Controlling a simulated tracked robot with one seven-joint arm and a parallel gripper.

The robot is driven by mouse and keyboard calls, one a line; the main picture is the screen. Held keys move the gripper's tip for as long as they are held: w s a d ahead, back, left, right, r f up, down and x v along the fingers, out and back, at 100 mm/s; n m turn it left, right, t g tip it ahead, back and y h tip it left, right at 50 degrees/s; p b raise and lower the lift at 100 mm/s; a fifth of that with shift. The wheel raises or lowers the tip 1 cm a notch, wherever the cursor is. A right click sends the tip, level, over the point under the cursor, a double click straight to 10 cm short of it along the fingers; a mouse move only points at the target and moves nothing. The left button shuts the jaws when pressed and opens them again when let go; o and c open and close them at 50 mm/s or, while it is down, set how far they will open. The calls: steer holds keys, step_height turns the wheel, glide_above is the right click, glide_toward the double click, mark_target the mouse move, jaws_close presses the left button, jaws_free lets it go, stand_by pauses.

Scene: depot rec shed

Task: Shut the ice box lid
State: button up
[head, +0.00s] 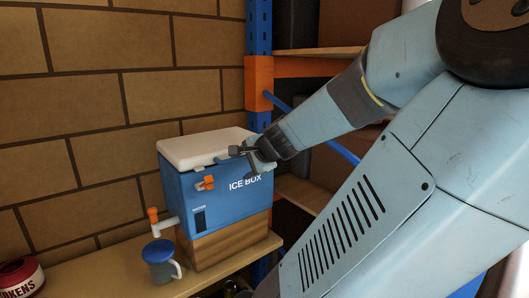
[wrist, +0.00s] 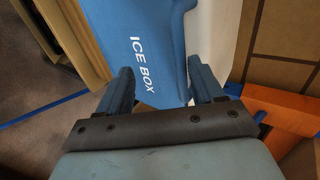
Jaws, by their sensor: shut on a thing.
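The blue ice box (head: 228,205) stands on a wooden block on a shelf, with "ICE BOX" on its front. Its white lid (head: 200,147) lies over the top and looks roughly level; whether it is fully seated I cannot tell. An orange latch (head: 205,183) shows on the front below the lid. My gripper (head: 247,152) is at the box's upper right front edge. In the wrist view my gripper (wrist: 160,75) has its fingers apart, with the blue ice box (wrist: 140,45) between them and the white lid (wrist: 212,40) by the right finger. The contact is partly hidden.
An orange-handled tap (head: 153,214) sticks out left of the box, above a blue-grey mug (head: 160,262). A red tin (head: 20,279) stands far left. A blue and orange rack post (head: 259,85) rises behind the box. A brick wall is at the back.

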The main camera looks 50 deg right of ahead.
steer(key=shift+v, duration=6.15)
steer(key=shift+c, duration=0.2)
steer(key=shift+s+f, duration=0.1)
steer(key=shift+f, duration=0.05)
steer(key=shift+a, duration=0.1)
steer(key=w+a+f+n+g+y, duration=0.1)
steer(key=w+a+n+y, duration=0.1)
steer(key=w+a+n, duration=0.45)
steer(key=w+a+n+g+y, duration=0.1)
steer(key=a+n, duration=0.3)
steer(key=a, duration=0.5)
steer(key=a+f+n+g, duration=0.2)
steer(key=a+f+n, duration=0.1)
steer(key=a+n, duration=0.7)
steer(key=a, duration=0.3)
steer(key=shift+s+a+g, duration=0.25)
steer(key=shift+s+g, duration=0.15)
steer(key=shift+s+n, duration=0.1)
steer(key=shift+n, duration=0.15)
